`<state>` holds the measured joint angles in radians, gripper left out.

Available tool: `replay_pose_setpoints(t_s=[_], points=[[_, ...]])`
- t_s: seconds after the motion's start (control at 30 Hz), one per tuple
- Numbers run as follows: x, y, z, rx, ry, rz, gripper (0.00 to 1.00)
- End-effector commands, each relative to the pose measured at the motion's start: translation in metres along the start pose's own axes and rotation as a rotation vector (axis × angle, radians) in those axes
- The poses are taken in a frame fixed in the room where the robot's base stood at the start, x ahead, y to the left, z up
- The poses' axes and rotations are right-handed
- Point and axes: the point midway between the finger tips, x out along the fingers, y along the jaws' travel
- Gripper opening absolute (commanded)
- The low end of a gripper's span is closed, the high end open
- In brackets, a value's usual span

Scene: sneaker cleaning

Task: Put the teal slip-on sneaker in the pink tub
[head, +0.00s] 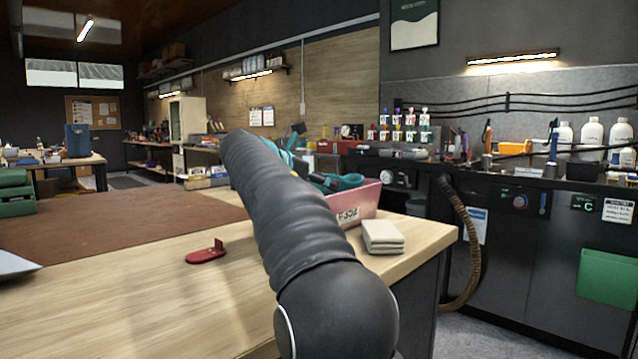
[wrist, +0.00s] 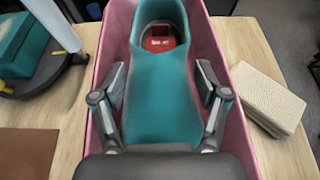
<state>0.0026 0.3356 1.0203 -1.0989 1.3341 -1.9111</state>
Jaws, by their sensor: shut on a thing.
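The teal slip-on sneaker (wrist: 160,100) lies lengthwise between the walls of the pink tub (wrist: 236,125) in the wrist view. Its opening, with a red insole patch, is at the far end. My gripper (wrist: 160,82) has one finger on each side of the sneaker and is shut on it. I cannot tell whether the sole touches the tub floor. In the head view the pink tub (head: 352,207) stands on the wooden bench, partly behind my arm.
A stack of folded beige cloths (head: 382,237) lies right of the tub, close to the bench's edge. A small red object (head: 207,253) lies on bare wood at left. A brown mat (head: 110,230) covers the bench behind it. Green boxes (head: 15,192) stand far left.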

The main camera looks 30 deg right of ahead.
Motion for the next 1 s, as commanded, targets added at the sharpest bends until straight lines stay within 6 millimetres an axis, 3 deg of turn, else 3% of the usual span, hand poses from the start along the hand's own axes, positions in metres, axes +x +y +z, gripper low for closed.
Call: replay_pose_setpoints(t_s=[0.47, 0.5, 0.57, 1.0], points=[[0.0034, -0.0003, -0.0083, 0.001, -0.001, 0.001, 0.25], [0.0037, 0.0, -0.0091, 0.0, 0.0, 0.001, 0.83], [0.0037, 0.0, -0.0091, 0.0, 0.0, 0.001, 0.98], [0.002, 0.0, -0.0047, 0.001, -0.001, 0.0, 0.99]])
